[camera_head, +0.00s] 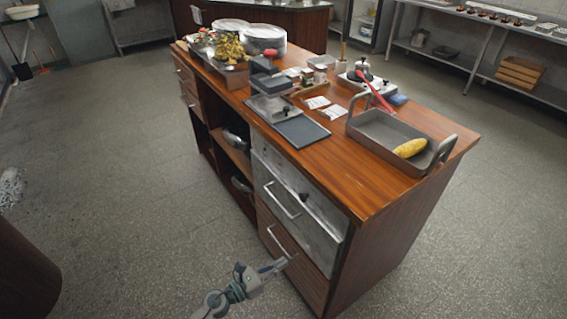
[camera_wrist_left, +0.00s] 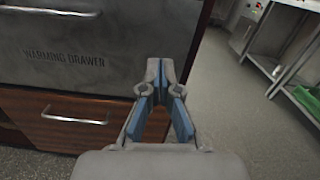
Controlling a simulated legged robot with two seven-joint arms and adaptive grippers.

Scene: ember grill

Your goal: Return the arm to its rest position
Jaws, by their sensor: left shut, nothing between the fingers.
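My left gripper (camera_head: 276,268) is low at the bottom of the head view, in front of the wooden counter's lower drawer. In the left wrist view its fingers (camera_wrist_left: 160,72) meet at the tips with nothing between them. It is shut and empty. The metal warming drawer (camera_wrist_left: 80,45) and the wooden drawer below it (camera_wrist_left: 60,125) appear closed beyond the fingers. I cannot tell how close the fingertips are to the drawer handle (camera_head: 280,243). My right gripper is in neither view.
The wooden counter (camera_head: 370,195) fills the middle. On it stand a grey roasting pan (camera_head: 380,130) with a yellow corn-like item (camera_head: 410,148), a dark board (camera_head: 301,132) and plates. Metal shelves (camera_head: 480,45) stand at the back right. Floor (camera_head: 110,200) left of the counter is clear.

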